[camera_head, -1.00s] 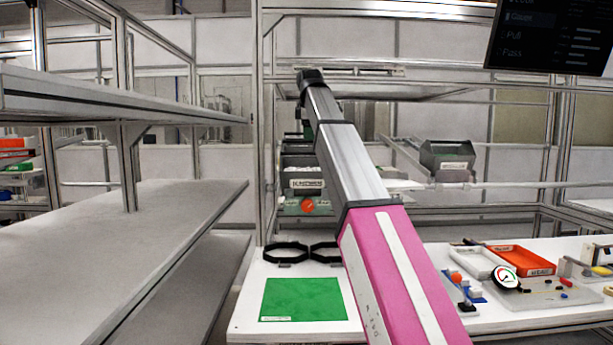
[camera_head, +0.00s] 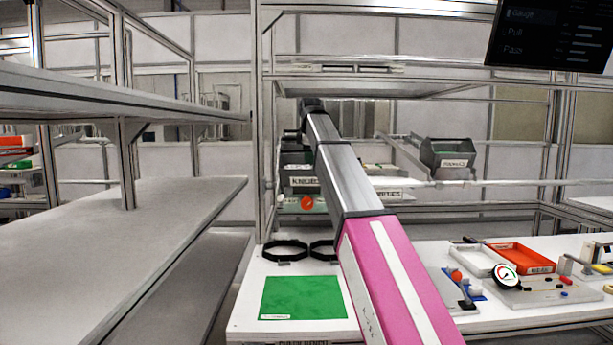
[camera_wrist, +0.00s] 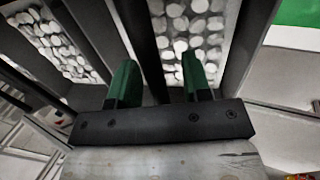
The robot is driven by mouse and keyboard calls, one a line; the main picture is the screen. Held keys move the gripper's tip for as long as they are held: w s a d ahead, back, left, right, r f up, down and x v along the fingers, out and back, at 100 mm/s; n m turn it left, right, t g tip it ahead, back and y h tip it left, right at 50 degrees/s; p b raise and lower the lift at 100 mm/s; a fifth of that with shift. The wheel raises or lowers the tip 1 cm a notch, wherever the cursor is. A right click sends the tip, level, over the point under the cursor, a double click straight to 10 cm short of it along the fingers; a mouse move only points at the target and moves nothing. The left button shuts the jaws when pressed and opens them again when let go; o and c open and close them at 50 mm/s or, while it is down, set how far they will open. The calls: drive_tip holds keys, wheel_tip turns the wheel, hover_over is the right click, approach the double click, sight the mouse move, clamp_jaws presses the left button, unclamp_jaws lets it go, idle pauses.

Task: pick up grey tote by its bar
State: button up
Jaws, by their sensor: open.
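My gripper (camera_wrist: 160,82) has two green fingers, spread apart with a gap between them. In the wrist view it is over dark grey totes filled with pale round pieces. A dark strip (camera_wrist: 140,35), a bar or tote wall, runs up to the gap between the fingers; I cannot tell whether it touches them. In the head view a dark grey tote (camera_head: 298,162) stands on the rack behind my arm, partly hidden by it. Another dark grey tote (camera_head: 447,153) with a white label sits on the rack farther right. My gripper is hidden in the head view.
The rack's posts and rails surround my arm. A white bench (camera_head: 245,318) below carries a green mat (camera_head: 303,298), black rings (camera_head: 286,250), an orange tray (camera_head: 522,258) and a gauge (camera_head: 505,276). A long grey shelf (camera_head: 120,240) lies at the left.

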drive_tip(key=shift+w+f, duration=0.15)
drive_tip(key=shift+f, duration=0.2)
clamp_jaws()
drive_tip(key=shift+r, duration=0.1)
idle(1.1)
